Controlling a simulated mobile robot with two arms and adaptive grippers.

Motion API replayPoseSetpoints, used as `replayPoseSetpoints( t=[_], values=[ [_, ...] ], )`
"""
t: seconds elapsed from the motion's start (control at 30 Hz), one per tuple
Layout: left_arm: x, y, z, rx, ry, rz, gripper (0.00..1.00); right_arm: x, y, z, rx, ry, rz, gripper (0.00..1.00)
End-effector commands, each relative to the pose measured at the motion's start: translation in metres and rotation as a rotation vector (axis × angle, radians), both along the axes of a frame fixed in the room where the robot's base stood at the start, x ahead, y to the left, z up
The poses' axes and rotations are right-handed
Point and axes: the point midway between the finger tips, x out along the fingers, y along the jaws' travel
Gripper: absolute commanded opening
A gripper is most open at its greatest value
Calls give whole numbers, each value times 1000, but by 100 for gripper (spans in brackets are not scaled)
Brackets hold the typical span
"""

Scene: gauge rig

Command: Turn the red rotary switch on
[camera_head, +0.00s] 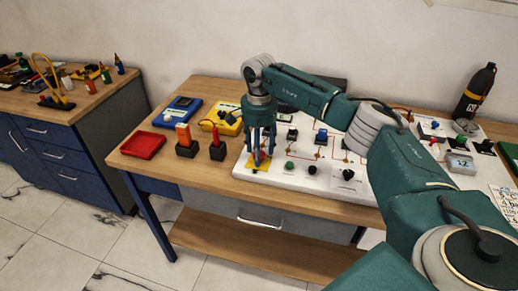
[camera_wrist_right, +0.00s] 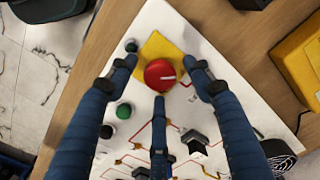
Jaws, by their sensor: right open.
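The red rotary switch (camera_wrist_right: 159,75) is a round knob with a short white line, which points to the right in the wrist view. It sits on a yellow square plate (camera_wrist_right: 153,46) at a corner of the white panel (camera_head: 312,184). My right gripper (camera_head: 259,152) points down over the switch in the head view and largely hides it. In the wrist view the right gripper's fingers (camera_wrist_right: 160,78) are open and spread around the knob, with gaps visible. The knob is not gripped. My left gripper is not in view.
The panel carries a green knob (camera_head: 290,166), black knobs (camera_head: 347,174) and other switches near the gripper. A red tray (camera_head: 143,145), a blue box (camera_head: 178,112) and a yellow meter (camera_head: 222,119) stand on the left of the wooden table. A black bottle (camera_head: 474,92) stands at the right.

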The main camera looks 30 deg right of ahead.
Motion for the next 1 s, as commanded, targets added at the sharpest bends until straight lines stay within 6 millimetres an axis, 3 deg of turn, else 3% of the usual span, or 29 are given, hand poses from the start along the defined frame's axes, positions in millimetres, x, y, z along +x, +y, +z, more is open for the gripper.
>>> replayPoseSetpoints(
  t=[0.27,0.5,1.0],
  values=[
    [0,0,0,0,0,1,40,0,0,-2,0,-1,0,51],
    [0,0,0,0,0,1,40,0,0,-1,0,-1,0,6],
    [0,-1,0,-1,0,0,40,0,0,-1,0,0,-126,6]
  ],
)
